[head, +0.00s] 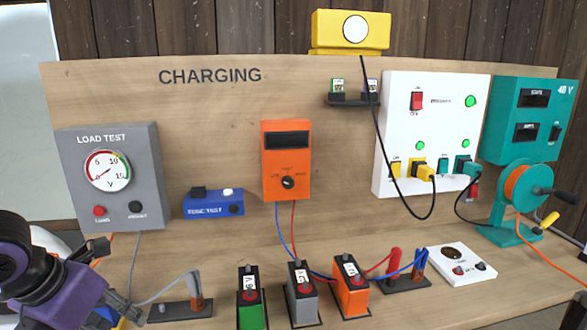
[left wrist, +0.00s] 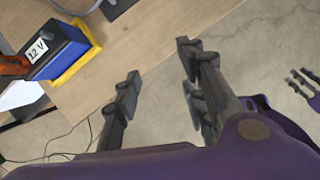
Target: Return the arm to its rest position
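My left arm comes in at the lower left of the head view. Its purple gripper (head: 116,282) is over the bench's front left part. In the left wrist view the two dark fingers of my left gripper (left wrist: 159,60) are spread apart, with nothing between them but the bench edge and floor beyond. A second purple gripper, my right one (left wrist: 304,83), shows at the right edge of the left wrist view, low over the floor. Its fingers look apart and empty. It is not in the head view.
A blue 12 V battery (left wrist: 59,50) sits on a yellow base near the bench edge. Green (head: 251,310), grey (head: 303,305) and orange (head: 352,298) batteries stand along the bench front. A grey clamp stand (head: 180,310) is right of my left gripper. Open floor (left wrist: 235,60) lies beyond the bench.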

